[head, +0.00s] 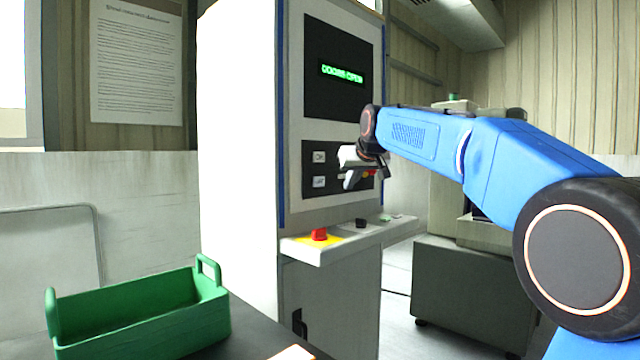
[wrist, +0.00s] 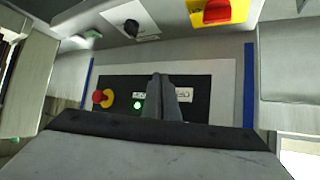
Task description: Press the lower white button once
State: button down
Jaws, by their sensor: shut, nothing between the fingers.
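The lower white button (head: 319,182) is on the left of the black control panel on the cabinet front, below a similar upper white button (head: 319,157). My gripper (head: 350,181) is shut and empty in front of the panel, to the right of both buttons in the head view. The wrist view shows the panel upside down. There my shut fingers (wrist: 164,88) stand over the panel, with a white plate (wrist: 184,94) just right of them, probably the lower button. The upper button is not visible there. I cannot tell the gap between fingertips and panel.
Above the panel is a dark screen (head: 340,74) with green text. The panel also has a red knob on yellow (wrist: 103,98) and a lit green lamp (wrist: 138,105). A ledge below carries a red button (head: 319,235) and a black knob (head: 361,223). A green crate (head: 140,330) stands at front left.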

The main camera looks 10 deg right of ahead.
send_near(323, 186)
jog(key=shift+s+d+f+x, duration=0.1)
jog(key=shift+x, duration=0.6)
jog(key=shift+s+d+f+x, duration=0.1)
jog(key=shift+x, duration=0.6)
jog(key=shift+d+f+x, duration=0.1)
jog(key=shift+f+x, duration=0.05)
jog(key=shift+x, duration=0.55)
jog(key=shift+w, duration=0.1)
dwell(0.5)
jog(key=shift+w+a, duration=0.25)
jog(key=shift+w+a, duration=0.25)
jog(key=shift+w, duration=0.05)
dwell(0.9)
jog(key=shift+s+d, duration=0.1)
dwell(0.3)
jog(key=shift+s+d, duration=0.4)
jog(key=shift+s, duration=0.15)
jog(key=shift+s+d, duration=0.7)
jog(key=shift+s, duration=0.35)
jog(key=shift+s+d, duration=0.75)
jog(key=shift+s, duration=0.25)
